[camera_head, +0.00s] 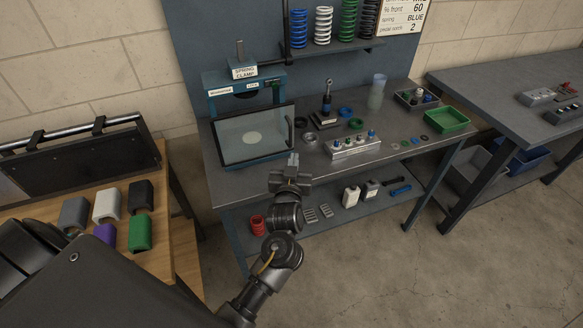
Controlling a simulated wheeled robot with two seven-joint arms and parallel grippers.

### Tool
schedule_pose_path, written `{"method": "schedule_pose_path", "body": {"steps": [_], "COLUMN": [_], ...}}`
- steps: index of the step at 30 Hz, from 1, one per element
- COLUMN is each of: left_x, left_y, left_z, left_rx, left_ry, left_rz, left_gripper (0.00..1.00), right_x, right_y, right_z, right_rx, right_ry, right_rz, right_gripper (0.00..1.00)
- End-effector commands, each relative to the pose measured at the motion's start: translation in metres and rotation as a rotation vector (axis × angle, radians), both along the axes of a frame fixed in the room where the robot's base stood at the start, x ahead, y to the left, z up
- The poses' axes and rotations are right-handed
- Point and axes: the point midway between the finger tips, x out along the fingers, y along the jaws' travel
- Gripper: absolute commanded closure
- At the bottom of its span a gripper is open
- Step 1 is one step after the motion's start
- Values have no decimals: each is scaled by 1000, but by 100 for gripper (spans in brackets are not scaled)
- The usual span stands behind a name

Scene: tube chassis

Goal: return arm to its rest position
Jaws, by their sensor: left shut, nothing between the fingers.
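My left arm comes up from the bottom of the head view. Its gripper (292,160) is shut and empty. In the picture it overlaps the front edge of the grey workbench (235,180), just right of and below the clear guard door (252,133) of the blue spring clamp (244,80). I cannot tell how far the gripper is from the bench. My right gripper is not in view.
The bench holds a box with knobs (352,145), a green tray (445,119) and a clear cup (376,93). A red spring (257,225) is on the lower shelf. Coloured blocks lie on a wooden table (168,262) at left. Floor (430,270) is clear at right.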

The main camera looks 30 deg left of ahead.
Motion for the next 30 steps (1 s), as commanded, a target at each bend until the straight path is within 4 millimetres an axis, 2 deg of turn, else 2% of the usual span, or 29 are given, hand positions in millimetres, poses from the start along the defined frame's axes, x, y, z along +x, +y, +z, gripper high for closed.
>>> {"method": "schedule_pose_path", "body": {"steps": [6, 17, 19, 20, 23, 26, 27, 29, 30], "left_x": [-18, -19, -14, -12, -5, -14, -22, -38, -52], "left_y": [-7, -7, -18, -23, -45, -64, -70, -76, -79], "left_z": [0, 1, -10, -21, -74, -150, -182, -228, -258], "left_rx": [-1, -19, -37, -41, -39, -34, -33, -32, -34], "left_ry": [0, -8, 3, 20, 114, 255, 315, 405, 465], "left_rz": [-1, -2, -35, -52, -124, -203, -233, -272, -296], "left_gripper": [100, 100, 100, 100, 100, 100, 100, 100, 100], "right_x": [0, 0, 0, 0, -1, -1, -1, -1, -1], "right_y": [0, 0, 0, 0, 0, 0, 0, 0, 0], "right_z": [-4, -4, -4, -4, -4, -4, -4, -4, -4], "right_rx": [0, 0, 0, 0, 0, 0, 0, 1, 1], "right_ry": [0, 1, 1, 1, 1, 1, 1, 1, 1], "right_rz": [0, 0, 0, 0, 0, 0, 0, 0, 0], "right_gripper": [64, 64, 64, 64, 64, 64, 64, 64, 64]}}
